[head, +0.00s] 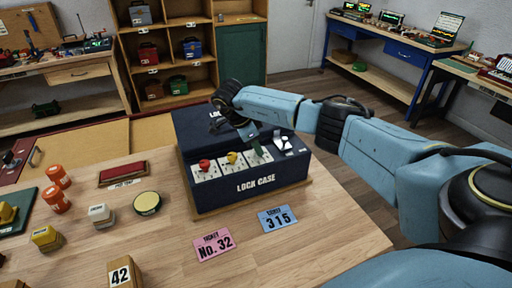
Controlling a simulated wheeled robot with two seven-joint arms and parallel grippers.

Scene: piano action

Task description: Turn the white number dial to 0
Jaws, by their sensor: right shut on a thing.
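The dark blue lock case (255,193) stands on the wooden table, with a row of dials on pale plates. A red dial (205,164) and a yellow dial (232,157) show at the left of the row. A small white piece (283,143), likely the white dial, shows at the right end; its number is too small to read. My right gripper (257,150) points down over the right half of the row and is shut on a dial. The hand hides part of it, and I cannot tell which dial it grips. My left gripper is not in view.
A block marked 42 (123,272), a round yellow-topped tin (147,203) and orange bottles (56,188) stand left. The table's front middle is clear.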

